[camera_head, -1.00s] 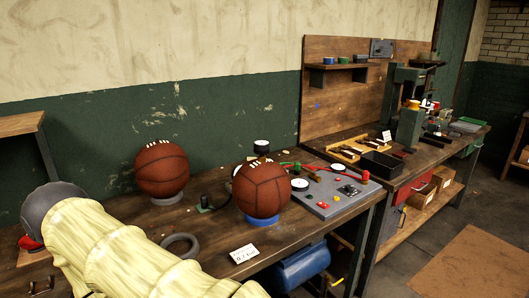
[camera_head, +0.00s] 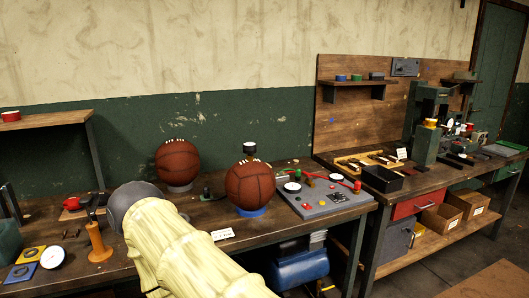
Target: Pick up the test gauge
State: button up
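A round gauge with a white dial and dark rim (camera_head: 52,258) lies face up at the far left of the workbench, beside yellow and blue square pieces. A second dark, round gauge-like piece (camera_head: 249,148) stands behind the right ball, and a white dial (camera_head: 292,187) sits on the grey test panel (camera_head: 318,203). I cannot tell from the picture which one is the test gauge. My arm, in a pale yellow sleeve with a dark grey rounded joint, reaches over the bench from the bottom. My gripper does not show.
Two brown leather balls (camera_head: 178,163) (camera_head: 250,186) sit on rings, with a label card (camera_head: 222,234) in front. A wooden spool-like piece (camera_head: 98,242) and a red cup (camera_head: 72,203) stand left of my arm. A second workbench (camera_head: 420,184) stands at the right.

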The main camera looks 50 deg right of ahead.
aim_at(249, 148)
jog(key=z, duration=1.4)
